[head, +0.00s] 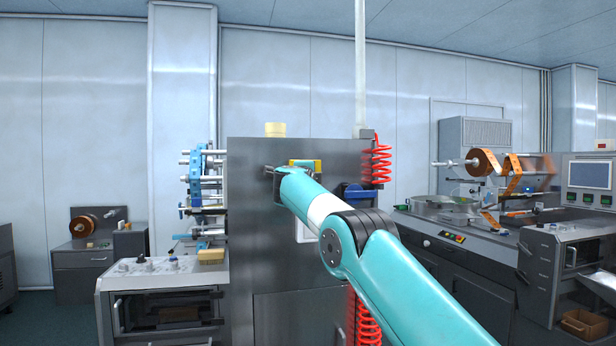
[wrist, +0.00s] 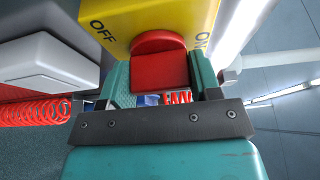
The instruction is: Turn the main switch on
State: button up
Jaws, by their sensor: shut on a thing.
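The main switch is a yellow box (wrist: 130,18) with a red knob (wrist: 160,70). OFF is printed left of the knob and ON right of it in the wrist view. My gripper (wrist: 160,78) has one teal finger on each side of the knob's grip and is shut on it. The knob's grip stands between the two labels in this view; its exact angle is hard to tell. In the head view, part of the yellow box (head: 317,164) shows on the steel cabinet (head: 250,230), partly hidden by my arm's end.
Red coiled hoses (head: 376,160) hang at the cabinet's right edge; one also shows in the wrist view (wrist: 35,112). A grey-white box (wrist: 45,60) is beside the switch. Wrapping machinery (head: 470,225) stands right, a low console (head: 160,280) left.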

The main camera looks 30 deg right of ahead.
jog(key=shift+d, duration=0.1)
dwell(0.3)
jog(key=o, duration=0.9)
jog(key=shift+s, duration=0.1)
jog(key=shift+s+a+f+b, duration=0.15)
jog(key=shift+a+b, duration=0.1)
jog(key=shift+b, duration=0.35)
jog(key=shift+b+v, duration=5.9)
jog(key=shift+v, duration=2.45)
